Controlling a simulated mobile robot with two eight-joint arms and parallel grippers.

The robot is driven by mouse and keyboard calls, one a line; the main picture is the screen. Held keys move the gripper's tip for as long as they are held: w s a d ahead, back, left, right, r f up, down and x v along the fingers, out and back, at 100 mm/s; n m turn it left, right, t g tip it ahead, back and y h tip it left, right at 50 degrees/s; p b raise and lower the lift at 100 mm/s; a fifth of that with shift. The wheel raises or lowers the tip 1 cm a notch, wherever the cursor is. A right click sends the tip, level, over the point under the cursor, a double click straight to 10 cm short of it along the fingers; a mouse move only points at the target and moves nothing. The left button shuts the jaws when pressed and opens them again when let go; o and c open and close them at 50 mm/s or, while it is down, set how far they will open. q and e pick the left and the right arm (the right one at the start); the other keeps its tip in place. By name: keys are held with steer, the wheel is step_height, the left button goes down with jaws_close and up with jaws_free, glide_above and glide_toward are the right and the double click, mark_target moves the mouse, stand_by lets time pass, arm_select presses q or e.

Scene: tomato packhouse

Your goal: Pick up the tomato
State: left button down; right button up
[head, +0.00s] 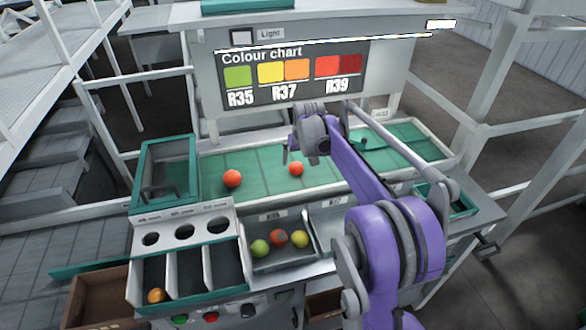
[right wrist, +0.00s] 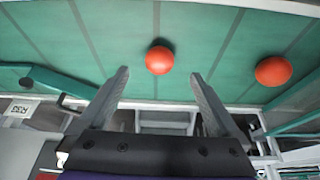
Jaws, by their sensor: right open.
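Two red-orange tomatoes lie apart on the green sorting mat (head: 262,182). One tomato (head: 296,169) is near the middle, just below my right gripper (head: 302,152) in the head view. The other tomato (head: 232,178) is to its left. In the right wrist view, my right gripper (right wrist: 162,92) is open and empty. The nearer tomato (right wrist: 159,60) shows beyond the gap between its fingertips, not touching them. The second tomato (right wrist: 273,70) is off to the right there. My left gripper is not in view.
A grey tray (head: 262,262) in front holds a green, a reddish and a yellow tomato. Left of it is a divided bin (head: 187,285) with an orange fruit in one slot. A teal-framed box (head: 165,172) stands left of the mat; a colour chart (head: 292,75) rises behind.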

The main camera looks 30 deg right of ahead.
mark_target(297, 167)
steer(key=x, duration=0.7)
steer(key=shift+w+f, duration=0.15)
steer(key=shift+f, duration=0.05)
steer(key=c, duration=1)
